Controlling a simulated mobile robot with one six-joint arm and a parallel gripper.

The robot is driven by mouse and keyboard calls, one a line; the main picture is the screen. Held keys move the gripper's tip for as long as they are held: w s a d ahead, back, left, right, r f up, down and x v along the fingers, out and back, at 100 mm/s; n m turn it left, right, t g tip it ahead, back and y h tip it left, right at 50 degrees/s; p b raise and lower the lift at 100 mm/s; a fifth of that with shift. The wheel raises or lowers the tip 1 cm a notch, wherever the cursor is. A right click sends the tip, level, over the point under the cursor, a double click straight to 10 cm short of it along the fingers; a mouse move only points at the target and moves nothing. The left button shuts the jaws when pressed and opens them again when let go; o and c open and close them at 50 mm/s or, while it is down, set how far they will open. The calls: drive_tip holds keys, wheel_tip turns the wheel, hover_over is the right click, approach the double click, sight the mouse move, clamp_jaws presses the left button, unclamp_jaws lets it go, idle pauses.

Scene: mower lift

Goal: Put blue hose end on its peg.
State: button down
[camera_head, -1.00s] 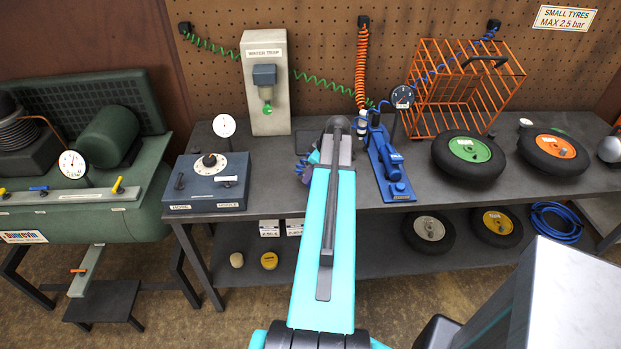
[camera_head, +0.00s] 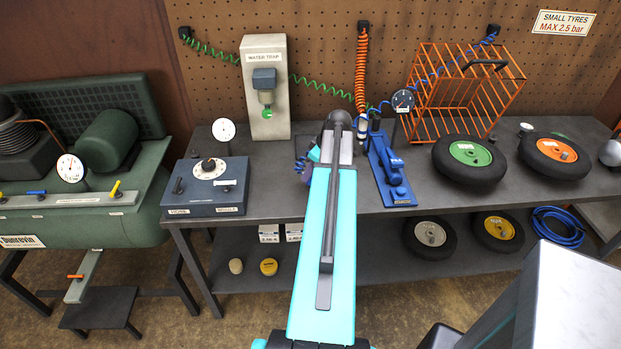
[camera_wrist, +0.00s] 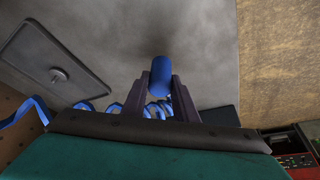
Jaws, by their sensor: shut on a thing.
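The blue hose end (camera_wrist: 160,75) is a short blue cylinder between the dark fingers of my gripper (camera_wrist: 155,97) in the wrist view. The fingers are shut on it, and it points away from the camera over the grey bench top. Blue hose coils (camera_wrist: 155,110) show behind the fingers. In the head view my teal arm hides most of the gripper and the hose end; a bit of blue coil (camera_head: 301,163) shows left of the arm. The blue hose (camera_head: 440,77) runs up to a black wall fitting (camera_head: 493,30). I cannot tell which peg is the blue one.
A dark plate with a small knob (camera_wrist: 58,75) lies on the bench. Left of my arm stand the water trap (camera_head: 267,105) and a dial box (camera_head: 207,186). Right of it are a blue pump (camera_head: 388,165), an orange cage (camera_head: 465,90) and tyres (camera_head: 469,160).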

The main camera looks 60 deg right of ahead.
drive_tip(key=shift+s+a+r, duration=0.15)
drive_tip(key=shift+s+r, duration=0.05)
drive_tip(key=shift+r, duration=0.05)
drive_tip(key=s+a+b, duration=0.1)
drive_tip(key=s+a, duration=0.1)
drive_tip(key=s, duration=0.1)
drive_tip(key=s+a+b, duration=0.1)
drive_tip(key=s+a, duration=0.2)
drive_tip(key=s, duration=0.1)
drive_tip(key=s+a+r+b, duration=0.1)
drive_tip(key=s+a+b, duration=0.1)
drive_tip(key=s, duration=0.1)
drive_tip(key=shift+s+a, duration=0.25)
drive_tip(key=shift+a, duration=0.15)
drive_tip(key=shift+s+a+r+b, duration=0.1)
drive_tip(key=shift+s+a+b, duration=0.35)
drive_tip(key=shift+b, duration=0.85)
drive_tip(key=shift+s+a+r+b, duration=0.15)
drive_tip(key=shift+s+b, duration=0.35)
drive_tip(key=shift+b, duration=0.75)
drive_tip(key=shift+a, duration=0.1)
